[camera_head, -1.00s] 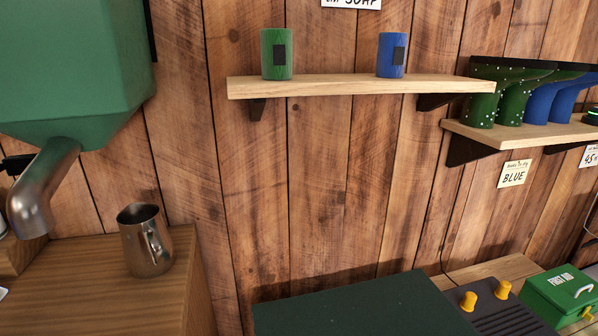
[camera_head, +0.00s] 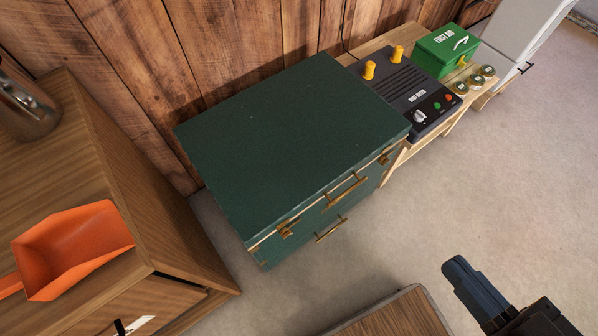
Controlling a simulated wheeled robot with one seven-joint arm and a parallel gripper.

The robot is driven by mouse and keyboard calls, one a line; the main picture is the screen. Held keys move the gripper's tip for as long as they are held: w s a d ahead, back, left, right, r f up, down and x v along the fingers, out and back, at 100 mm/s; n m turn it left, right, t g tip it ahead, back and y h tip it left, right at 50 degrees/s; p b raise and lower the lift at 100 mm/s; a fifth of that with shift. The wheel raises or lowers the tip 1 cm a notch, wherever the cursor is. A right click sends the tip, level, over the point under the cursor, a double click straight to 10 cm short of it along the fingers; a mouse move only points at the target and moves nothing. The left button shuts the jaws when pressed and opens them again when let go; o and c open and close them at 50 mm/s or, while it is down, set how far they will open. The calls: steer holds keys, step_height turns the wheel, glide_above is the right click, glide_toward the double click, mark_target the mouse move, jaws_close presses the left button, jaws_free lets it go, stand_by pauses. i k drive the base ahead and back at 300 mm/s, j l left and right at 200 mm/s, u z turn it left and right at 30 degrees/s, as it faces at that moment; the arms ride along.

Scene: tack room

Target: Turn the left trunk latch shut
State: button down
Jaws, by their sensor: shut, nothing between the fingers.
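The dark green trunk (camera_head: 290,130) stands against the plank wall in the middle of the view, its lid down. Along its front edge are a small brass left latch (camera_head: 286,231) and a similar right latch (camera_head: 384,158), with a brass handle (camera_head: 346,190) between them. The left latch is too small to tell how it is turned. My gripper (camera_head: 456,267) is at the lower right, shut and empty, over the floor, well apart from the trunk and to the right of the left latch.
A wooden cabinet (camera_head: 165,215) with an orange scoop (camera_head: 72,245) and a metal jug (camera_head: 25,105) stands at left. A boot dryer (camera_head: 405,92) and green first-aid box (camera_head: 446,50) are at right. A brown wooden top (camera_head: 395,315) is at the bottom. Floor (camera_head: 500,170) is open in front.

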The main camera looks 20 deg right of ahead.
mark_target(285, 232)
steer(key=k+j+z, duration=0.1)
steer(key=k+l+u, duration=0.1)
steer(key=u, duration=0.25)
steer(key=k+u, duration=0.15)
steer(key=u, duration=0.2)
steer(key=k+l+u, duration=0.1)
steer(key=u, duration=0.2)
steer(key=k, duration=0.05)
